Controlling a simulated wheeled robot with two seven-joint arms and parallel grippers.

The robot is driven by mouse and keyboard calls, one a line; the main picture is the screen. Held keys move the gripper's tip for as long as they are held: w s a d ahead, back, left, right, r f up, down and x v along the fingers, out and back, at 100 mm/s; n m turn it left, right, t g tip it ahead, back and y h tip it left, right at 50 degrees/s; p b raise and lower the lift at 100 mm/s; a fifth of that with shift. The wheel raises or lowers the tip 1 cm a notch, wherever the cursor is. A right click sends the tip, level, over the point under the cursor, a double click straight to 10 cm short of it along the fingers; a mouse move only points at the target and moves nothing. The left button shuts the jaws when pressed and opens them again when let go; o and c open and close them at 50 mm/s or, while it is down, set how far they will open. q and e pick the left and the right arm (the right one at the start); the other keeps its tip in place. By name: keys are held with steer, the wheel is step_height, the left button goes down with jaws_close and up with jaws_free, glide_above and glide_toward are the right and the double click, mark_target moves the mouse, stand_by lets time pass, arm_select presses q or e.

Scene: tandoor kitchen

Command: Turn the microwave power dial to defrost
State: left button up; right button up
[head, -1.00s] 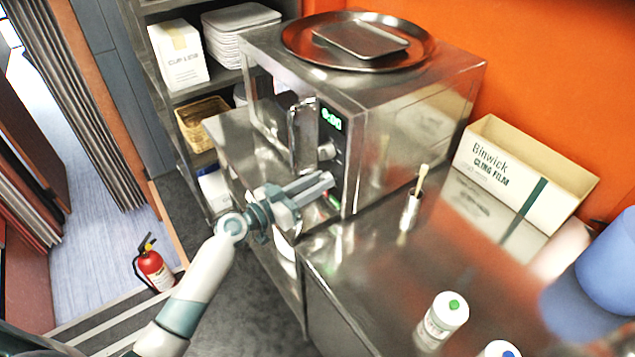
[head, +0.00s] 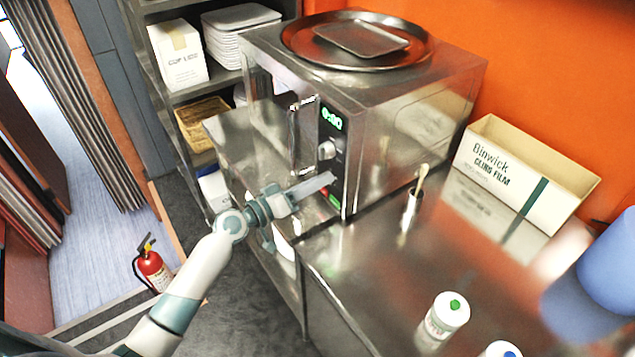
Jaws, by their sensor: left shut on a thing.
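The steel microwave (head: 420,120) stands on the counter, its front turned to the left. A lit green display (head: 331,119) tops its control panel. A pale round dial (head: 326,150) sits below the display, clear of my gripper. My left gripper (head: 327,181) is at the panel below that dial, its fingers shut on what seems to be a lower dial, which they hide. I cannot read any dial marking or setting. Small red and green buttons (head: 334,199) show just under the fingertips. My right gripper is not in view.
The door handle (head: 294,135) stands out left of the panel. A round tray (head: 300,48) lies on top. A steel cup (head: 409,212) with a brush, a white bottle (head: 441,322) and a cling film box (head: 500,185) are on the counter.

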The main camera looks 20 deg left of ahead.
arm_select(q)
steer(key=shift+a+f+n+g+h+p, duration=0.15)
steer(key=shift+n+p, duration=0.5)
steer(key=shift+n, duration=2.15)
steer(key=shift+d+r+n+g+h+p, duration=0.15)
steer(key=shift+n+p, duration=0.45)
steer(key=shift+n, duration=2.2)
steer(key=shift+a+f+n+g+h+p, duration=0.15)
steer(key=shift+n+p, duration=0.5)
steer(key=shift+n, duration=2.15)
steer(key=o, duration=1)
steer(key=shift+o, duration=0.2)
steer(key=f+b+v, duration=0.1)
steer(key=b+v, duration=0.5)
steer(key=v, duration=1.1)
steer(key=shift+a+r+b, duration=0.2)
steer(key=shift+r+b, duration=0.2)
steer(key=shift+r, duration=0.05)
